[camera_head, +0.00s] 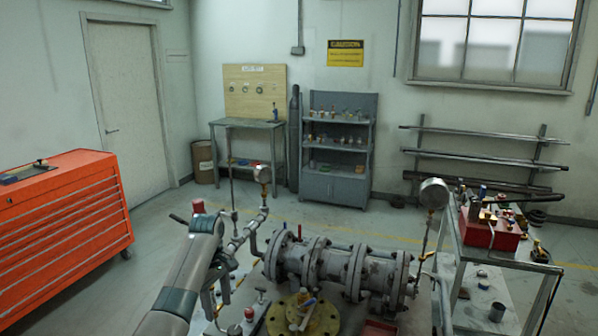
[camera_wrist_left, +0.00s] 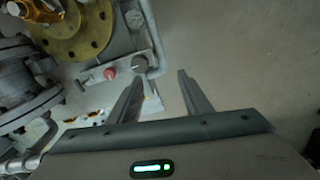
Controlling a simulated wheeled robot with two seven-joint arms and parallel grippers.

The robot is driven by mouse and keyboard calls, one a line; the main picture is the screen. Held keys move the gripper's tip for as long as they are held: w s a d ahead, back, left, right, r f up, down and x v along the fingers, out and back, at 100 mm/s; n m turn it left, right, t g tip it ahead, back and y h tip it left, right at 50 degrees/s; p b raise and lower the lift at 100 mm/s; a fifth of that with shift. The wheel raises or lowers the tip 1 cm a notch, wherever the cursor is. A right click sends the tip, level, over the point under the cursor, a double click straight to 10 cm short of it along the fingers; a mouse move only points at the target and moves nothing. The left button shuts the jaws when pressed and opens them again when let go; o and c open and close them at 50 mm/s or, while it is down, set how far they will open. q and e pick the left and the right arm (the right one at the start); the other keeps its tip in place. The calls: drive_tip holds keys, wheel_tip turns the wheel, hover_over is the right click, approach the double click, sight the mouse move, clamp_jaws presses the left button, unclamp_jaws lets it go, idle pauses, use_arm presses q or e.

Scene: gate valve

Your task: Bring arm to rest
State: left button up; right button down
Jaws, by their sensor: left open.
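My left arm (camera_head: 190,270) comes in from the bottom left of the head view, beside the left end of the flanged valve pipework (camera_head: 335,268). My left gripper (camera_wrist_left: 158,88) shows clearly in the left wrist view. Its two fingers are spread apart with bare floor and a plate edge behind the gap. Nothing is between them. A yellow round flange (camera_wrist_left: 82,35) lies beyond the fingers at the upper left, apart from them. My right gripper is in neither view.
A gauge (camera_head: 263,174) stands behind my left arm; another gauge (camera_head: 433,193) rises at the right. A red tool cabinet (camera_head: 65,225) is at the left. A cart (camera_head: 485,257) with a red box stands at the right. Open floor lies left of my arm.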

use_arm(q)
drive_tip(key=s+a+f+m, duration=0.1)
drive_tip(key=s+f, duration=0.2)
drive_tip(key=f, duration=0.8)
drive_tip(key=s+f+m, duration=0.2)
drive_tip(key=s+f, duration=0.2)
drive_tip(key=f, duration=0.7)
drive_tip(key=s+a+f+m, duration=0.1)
drive_tip(key=s+f+m, duration=0.1)
drive_tip(key=s+f, duration=0.65)
drive_tip(key=s+f+m, duration=0.1)
drive_tip(key=s+f, duration=0.5)
drive_tip(key=f, duration=0.6)
drive_tip(key=s+a+f+m, duration=0.1)
drive_tip(key=s+f+m, duration=0.2)
drive_tip(key=s+f, duration=0.8)
drive_tip(key=s+f+m+t, duration=0.1)
drive_tip(key=s+f+m, duration=0.25)
drive_tip(key=s, duration=1.55)
drive_tip(key=s+f+m, duration=0.2)
drive_tip(key=s+f, duration=0.3)
drive_tip(key=s, duration=1.3)
wheel_tip(320, 180, down, 10)
drive_tip(key=s+b, duration=0.1)
drive_tip(key=b, duration=0.9)
drive_tip(key=shift+a, duration=0.2)
drive_tip(key=shift+r, duration=0.15)
